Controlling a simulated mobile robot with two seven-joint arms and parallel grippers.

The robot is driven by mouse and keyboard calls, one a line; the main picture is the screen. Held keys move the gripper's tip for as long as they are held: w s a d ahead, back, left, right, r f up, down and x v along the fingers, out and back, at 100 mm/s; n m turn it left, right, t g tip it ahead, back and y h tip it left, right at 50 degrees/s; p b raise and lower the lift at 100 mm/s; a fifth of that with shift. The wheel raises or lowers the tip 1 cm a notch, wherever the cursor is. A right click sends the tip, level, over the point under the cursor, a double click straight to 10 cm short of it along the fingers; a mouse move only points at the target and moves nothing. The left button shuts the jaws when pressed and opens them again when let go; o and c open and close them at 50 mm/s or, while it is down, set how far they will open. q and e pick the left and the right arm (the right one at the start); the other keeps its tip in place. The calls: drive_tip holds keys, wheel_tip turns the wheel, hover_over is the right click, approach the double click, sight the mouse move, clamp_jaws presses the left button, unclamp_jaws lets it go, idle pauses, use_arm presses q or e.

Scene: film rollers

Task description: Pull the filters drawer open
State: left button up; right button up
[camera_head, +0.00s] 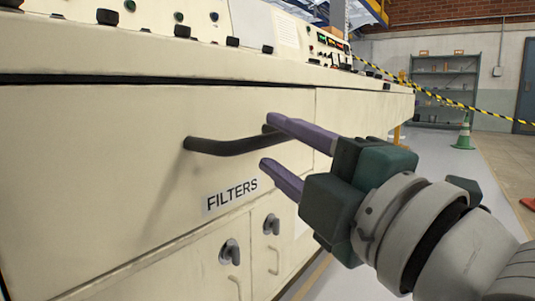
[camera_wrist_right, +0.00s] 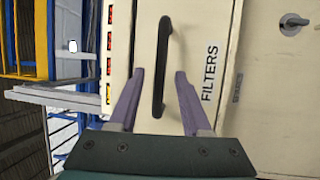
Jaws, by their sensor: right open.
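The filters drawer (camera_head: 100,170) is a wide cream front panel that sits flush with the cabinet and looks shut. Its dark bar handle (camera_head: 215,147) stands out from the panel, above the white FILTERS label (camera_head: 232,194). My right gripper (camera_head: 268,143) is open at the handle's right end, with one purple finger above the bar and one below. In the right wrist view, the handle (camera_wrist_right: 161,60) runs between the two spread fingertips (camera_wrist_right: 160,73), with gaps on both sides. The upper finger hides part of the handle's far end in the head view. My left gripper is out of view.
Cabinet doors with round latches (camera_head: 231,252) lie below the drawer. A ledge (camera_head: 200,66) with knobs overhangs it. The floor at right is open, with a green cone (camera_head: 464,134), yellow-black tape (camera_head: 450,103) and a grey shelf (camera_head: 444,90) farther back.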

sight(271, 143)
drive_tip(key=shift+b+x, duration=0.45)
drive_tip(key=shift+x, duration=1.2)
drive_tip(key=shift+d, duration=0.1)
clamp_jaws()
